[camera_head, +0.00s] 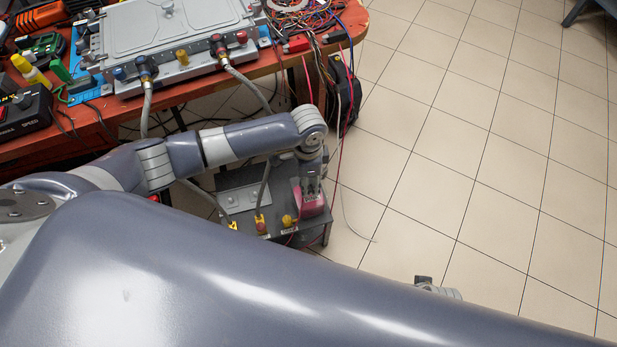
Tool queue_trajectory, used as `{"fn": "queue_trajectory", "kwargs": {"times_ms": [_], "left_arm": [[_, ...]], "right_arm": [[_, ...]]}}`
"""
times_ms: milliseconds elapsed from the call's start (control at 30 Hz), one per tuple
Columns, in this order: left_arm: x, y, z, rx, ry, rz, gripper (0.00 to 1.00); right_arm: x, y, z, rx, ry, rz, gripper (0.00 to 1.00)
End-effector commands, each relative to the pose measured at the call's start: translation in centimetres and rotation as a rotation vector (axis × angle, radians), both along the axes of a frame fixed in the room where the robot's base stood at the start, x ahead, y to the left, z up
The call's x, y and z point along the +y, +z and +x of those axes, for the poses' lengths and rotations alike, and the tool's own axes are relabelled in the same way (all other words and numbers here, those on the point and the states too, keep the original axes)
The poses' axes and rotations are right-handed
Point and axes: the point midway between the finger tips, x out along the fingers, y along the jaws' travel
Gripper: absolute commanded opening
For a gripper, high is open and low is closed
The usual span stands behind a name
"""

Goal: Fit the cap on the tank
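A tank with pink sides (314,206) stands on the right part of a low grey cart (240,180). My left arm reaches in from the left, and its gripper (312,188) points down right over the tank and hides its top. I cannot tell whether its fingers are open or shut, or whether they hold anything. A small yellow piece (287,220), possibly the cap, is on the cart just left of the tank. My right gripper is mostly hidden behind my own arm; only a small dark part (423,280) shows above the tiled floor.
An orange workbench (85,120) at the upper left holds a grey battery-like case (165,35), tools and tangled wires. Hoses (147,110) run from the case down toward yellow-marked fittings (261,224) on the cart. A black bag (345,92) stands right of the bench.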

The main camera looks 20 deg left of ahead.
Motion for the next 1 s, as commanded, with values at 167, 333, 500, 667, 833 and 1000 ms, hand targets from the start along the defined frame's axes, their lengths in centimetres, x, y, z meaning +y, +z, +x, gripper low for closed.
{"fn": "queue_trajectory", "kwargs": {"times_ms": [167,333,500,667,833,1000], "left_arm": [[-0.01,-0.02,0.00,0.000,0.000,0.000,0.27],[-0.01,-0.04,0.00,0.000,0.000,0.000,0.27],[-0.01,-0.07,0.00,0.000,0.000,0.000,0.27],[-0.01,-0.09,-0.01,0.000,0.000,0.000,0.27],[-0.01,-0.11,-0.01,0.000,0.000,0.000,0.26],[-0.02,-0.13,-0.01,0.000,0.000,0.000,0.26]], "right_arm": [[-0.03,-0.23,-0.06,0.004,0.000,-0.001,0.40],[0.00,-0.19,0.12,0.000,0.001,0.000,0.40],[0.01,-0.27,0.11,0.000,0.001,0.000,0.40],[-0.02,-0.58,-0.13,0.005,0.001,-0.001,0.40],[-0.05,-0.90,-0.35,0.009,0.001,-0.001,0.40],[-0.01,-0.87,-0.26,0.004,0.001,0.000,0.40]]}}
